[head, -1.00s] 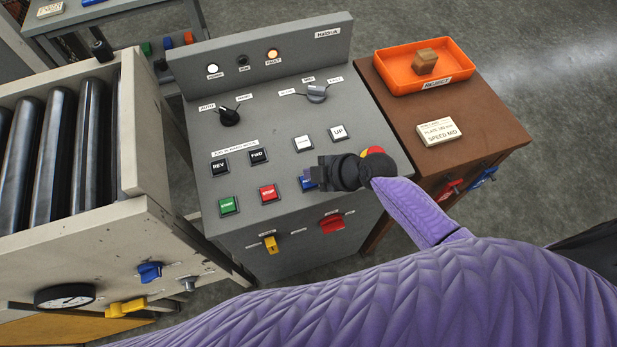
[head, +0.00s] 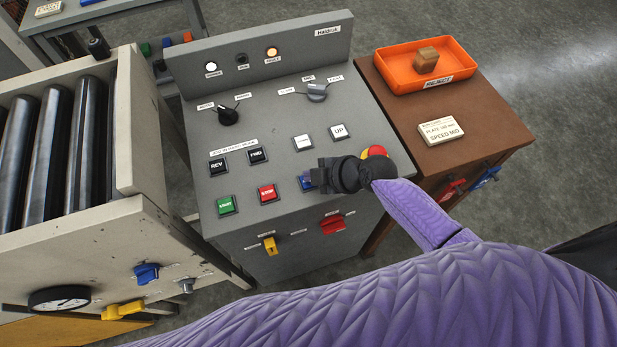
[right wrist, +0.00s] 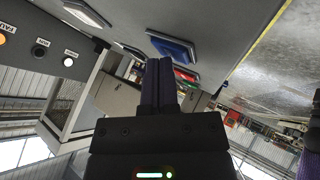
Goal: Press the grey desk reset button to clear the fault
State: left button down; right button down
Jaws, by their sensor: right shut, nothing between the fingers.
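The grey desk (head: 270,120) has a sloped panel of buttons. Its blue button (head: 305,183) sits in the lower row, right of the red STOP button (head: 267,193); its right part and label are hidden by my right gripper (head: 317,177). The blue button (right wrist: 173,46) also shows in the right wrist view, close to the shut, empty fingertips (right wrist: 158,64). I cannot tell whether they touch it. The amber FAULT lamp (head: 272,53) is lit. My left gripper is not in view.
A green START button (head: 226,205) and an UP button (head: 339,131) are nearby. A red and yellow knob (head: 375,152) is partly hidden behind my right gripper. A brown cabinet (head: 480,140) with an orange tray (head: 385,80) stands right; a roller machine (head: 140,130) stands left.

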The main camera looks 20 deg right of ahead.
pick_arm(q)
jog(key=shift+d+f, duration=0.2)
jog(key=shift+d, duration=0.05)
pick_arm(e)
jog(key=shift+f, duration=0.2)
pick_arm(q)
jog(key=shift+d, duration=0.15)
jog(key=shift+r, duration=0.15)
pick_arm(e)
jog(key=shift+r, duration=0.15)
jog(key=shift+r+p, duration=0.55)
jog(key=shift+r, duration=0.15)
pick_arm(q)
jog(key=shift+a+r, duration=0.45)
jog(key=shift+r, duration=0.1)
